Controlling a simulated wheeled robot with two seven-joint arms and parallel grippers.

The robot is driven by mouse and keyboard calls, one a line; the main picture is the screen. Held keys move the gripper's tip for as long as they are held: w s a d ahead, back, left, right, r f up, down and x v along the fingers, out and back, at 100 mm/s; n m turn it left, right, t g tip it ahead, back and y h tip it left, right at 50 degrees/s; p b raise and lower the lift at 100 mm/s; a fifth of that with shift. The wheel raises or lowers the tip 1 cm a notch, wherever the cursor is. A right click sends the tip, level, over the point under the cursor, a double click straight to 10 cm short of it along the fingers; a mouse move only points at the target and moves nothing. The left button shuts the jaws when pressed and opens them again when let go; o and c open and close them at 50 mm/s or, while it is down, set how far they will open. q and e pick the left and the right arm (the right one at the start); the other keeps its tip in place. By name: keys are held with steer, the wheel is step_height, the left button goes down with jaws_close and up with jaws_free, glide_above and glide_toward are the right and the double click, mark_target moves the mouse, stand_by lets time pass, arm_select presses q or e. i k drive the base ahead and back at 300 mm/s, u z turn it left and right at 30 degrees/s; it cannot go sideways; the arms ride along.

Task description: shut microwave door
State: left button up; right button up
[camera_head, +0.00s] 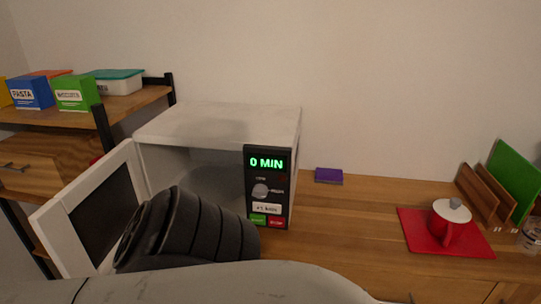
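A white microwave (217,124) stands on the wooden counter, left of the picture's middle. Its door (99,208) is swung wide open to the left and toward me. The door has a white frame and a dark window. The black control panel (267,186) shows "0 MIN" in green. One of my arms, a dark ribbed part and a pale link, crosses the bottom in front of the microwave opening and hides part of the cavity and the door's lower right. I cannot see fingertips of either gripper.
A shelf (139,100) with food boxes and a teal-lidded container (118,82) stands at left, behind the door. A purple block (329,175) lies right of the microwave. A rack (479,194) holds boards. The counter between is clear.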

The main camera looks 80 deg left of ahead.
mark_target(81, 230)
steer(key=z, duration=0.6)
steer(key=k, duration=2)
steer(key=u, duration=2.35)
steer(key=i, duration=0.5)
steer(key=u, duration=0.05)
